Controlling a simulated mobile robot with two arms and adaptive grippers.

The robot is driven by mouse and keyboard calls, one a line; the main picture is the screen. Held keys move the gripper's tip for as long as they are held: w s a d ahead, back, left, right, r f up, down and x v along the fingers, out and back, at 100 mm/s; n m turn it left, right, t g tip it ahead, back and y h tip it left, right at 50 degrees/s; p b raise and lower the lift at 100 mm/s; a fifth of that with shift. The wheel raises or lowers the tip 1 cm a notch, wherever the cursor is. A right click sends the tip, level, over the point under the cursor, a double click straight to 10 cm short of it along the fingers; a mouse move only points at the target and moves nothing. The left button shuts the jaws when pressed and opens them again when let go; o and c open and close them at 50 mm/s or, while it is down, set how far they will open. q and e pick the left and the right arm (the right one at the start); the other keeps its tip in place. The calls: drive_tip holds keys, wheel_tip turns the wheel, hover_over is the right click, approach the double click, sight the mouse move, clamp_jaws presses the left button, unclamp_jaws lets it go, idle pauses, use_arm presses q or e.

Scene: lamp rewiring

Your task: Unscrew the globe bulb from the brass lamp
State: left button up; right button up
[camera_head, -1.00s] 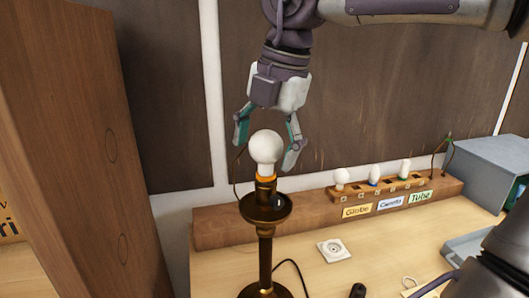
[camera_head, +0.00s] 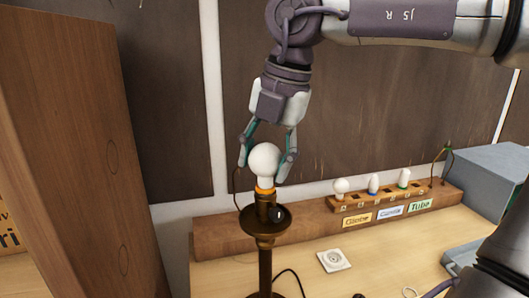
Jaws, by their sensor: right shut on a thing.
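The brass lamp (camera_head: 265,262) stands upright on the table left of centre, its base cut off by the bottom edge. A white globe bulb (camera_head: 264,160) sits upright in the lamp's socket, with an orange band at its neck. My right gripper (camera_head: 267,163) comes down from above and is shut on the globe bulb, one finger on each side of it. My left gripper is not in view.
A wooden rack (camera_head: 385,196) at the back holds several bulbs above signs for Globe, Candle and Tube. A white wall-type socket (camera_head: 334,260) lies on the table. A grey box (camera_head: 487,177) stands at right. A tall wooden panel (camera_head: 70,150) rises at left.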

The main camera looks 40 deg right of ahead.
drive_tip(key=n+p, duration=0.1)
drive_tip(key=n, duration=0.2)
drive_tip(key=shift+d+r+y+p, duration=0.1)
drive_tip(key=shift+r+y+p, duration=0.1)
drive_tip(key=shift+y+p, duration=0.15)
drive_tip(key=shift+f+n+g, duration=0.1)
drive_tip(key=shift+n+g, duration=0.2)
drive_tip(key=shift+n, duration=0.4)
drive_tip(key=shift+f, duration=0.1)
